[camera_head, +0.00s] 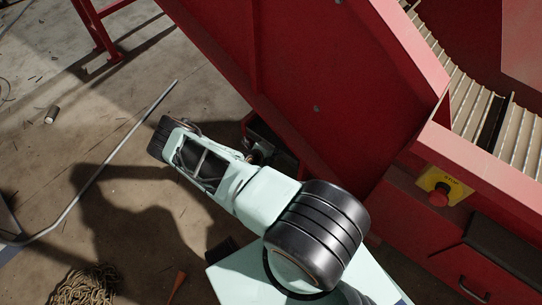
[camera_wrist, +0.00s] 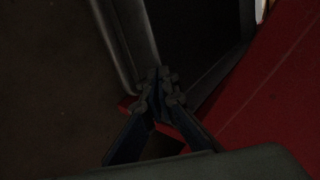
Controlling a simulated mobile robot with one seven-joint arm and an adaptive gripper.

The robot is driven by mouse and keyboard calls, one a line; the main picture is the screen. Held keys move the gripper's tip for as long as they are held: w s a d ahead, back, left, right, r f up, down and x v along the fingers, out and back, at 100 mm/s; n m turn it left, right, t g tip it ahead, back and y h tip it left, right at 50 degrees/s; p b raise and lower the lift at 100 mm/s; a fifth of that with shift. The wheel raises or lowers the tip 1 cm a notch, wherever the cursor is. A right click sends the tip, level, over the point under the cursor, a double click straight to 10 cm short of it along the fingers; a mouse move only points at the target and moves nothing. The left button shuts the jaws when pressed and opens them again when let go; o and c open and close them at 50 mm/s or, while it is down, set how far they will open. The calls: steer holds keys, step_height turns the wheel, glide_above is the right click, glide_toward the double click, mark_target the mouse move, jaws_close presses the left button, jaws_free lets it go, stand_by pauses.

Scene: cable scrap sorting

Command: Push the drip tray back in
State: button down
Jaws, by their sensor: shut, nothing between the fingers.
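The drip tray is a dark shallow tray with a grey rim (camera_wrist: 127,50). In the wrist view it fills the top middle, beside the red machine side. In the head view only a dark sliver of it (camera_head: 268,135) shows low by the red machine, mostly hidden by my arm. My gripper (camera_wrist: 162,76) is shut and empty, its fingertips over the tray's near edge in the wrist view. I cannot tell whether they touch it. In the head view my gripper is mostly hidden by the arm.
The red machine (camera_head: 345,100) stands close on the right, with a yellow-plated stop button (camera_head: 438,196) and a slatted conveyor (camera_head: 510,130). A bent metal rod (camera_head: 125,140) and a rope coil (camera_head: 88,285) lie on the floor. Floor at the left is mostly open.

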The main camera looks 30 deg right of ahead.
stand_by(0.3)
steer(key=a+f+p+v, duration=0.1)
steer(key=f+p+v, duration=0.1)
steer(key=v, duration=1)
steer(key=shift+s+a+r+p, duration=0.3)
steer(key=shift+s+a+p, duration=0.15)
steer(key=shift+a+p, duration=0.35)
steer(key=shift+d, duration=0.1)
